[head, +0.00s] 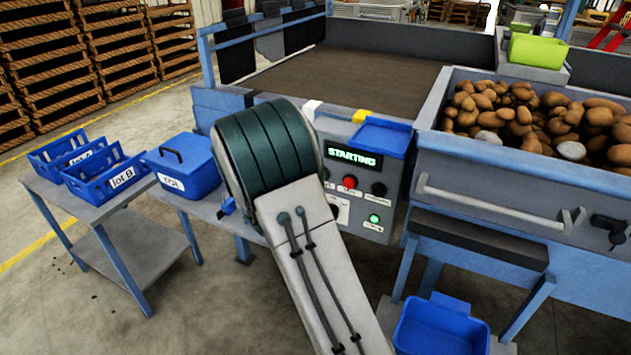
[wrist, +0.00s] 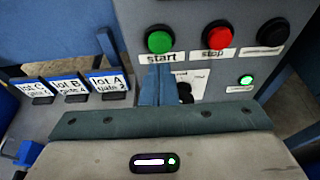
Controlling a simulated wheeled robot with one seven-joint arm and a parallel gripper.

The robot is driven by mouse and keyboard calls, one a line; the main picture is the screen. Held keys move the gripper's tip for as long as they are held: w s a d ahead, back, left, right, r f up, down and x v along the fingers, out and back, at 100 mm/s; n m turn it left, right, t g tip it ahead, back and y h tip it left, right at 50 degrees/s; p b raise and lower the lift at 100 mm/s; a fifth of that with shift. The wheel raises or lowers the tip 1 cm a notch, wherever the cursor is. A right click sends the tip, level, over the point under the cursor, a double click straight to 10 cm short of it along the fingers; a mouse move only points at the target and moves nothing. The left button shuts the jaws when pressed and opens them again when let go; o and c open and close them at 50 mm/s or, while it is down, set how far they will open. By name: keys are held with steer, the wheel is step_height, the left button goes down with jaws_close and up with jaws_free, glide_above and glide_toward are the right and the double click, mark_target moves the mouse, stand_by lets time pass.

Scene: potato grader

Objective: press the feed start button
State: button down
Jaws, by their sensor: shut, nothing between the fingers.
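The green start button (wrist: 159,41) is on the grey control panel (wrist: 190,12), above a label reading "start". My gripper (wrist: 157,70) is shut and empty, its fingertips just below that label in the wrist view. I cannot tell whether they touch the panel; the button's face shows uncovered. In the head view my arm hides the gripper and most of the panel's left side. The panel's display (head: 352,157) reads "STARTING" in green.
The red stop button (wrist: 218,35) sits right of start, with a black knob (wrist: 273,31) beyond. A green lamp (wrist: 246,80) is lit below. Lot tags (wrist: 108,84) stand at left. A blue tray (head: 381,137) tops the panel; a potato bin (head: 530,165) is right.

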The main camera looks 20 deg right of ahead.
steer(key=v, duration=0.8)
steer(key=shift+a, duration=0.15)
steer(key=shift+s, duration=0.1)
steer(key=s+d+r+m+g+y+p, duration=0.1)
steer(key=s+d+r+m+g+p, duration=0.3)
steer(key=s+m, duration=0.35)
steer(key=s+d+r+m+g+y+p, duration=0.1)
steer(key=s+r+m+g+y+p, duration=0.15)
steer(key=s+r+m, duration=0.55)
steer(key=s+a+r+m+y+p, duration=0.6)
steer(key=s+a+m, duration=0.3)
steer(key=s+m, duration=0.2)
steer(key=shift+s+y, duration=0.4)
steer(key=shift+y, duration=0.25)
steer(key=shift+g, duration=0.25)
stand_by(2.1)
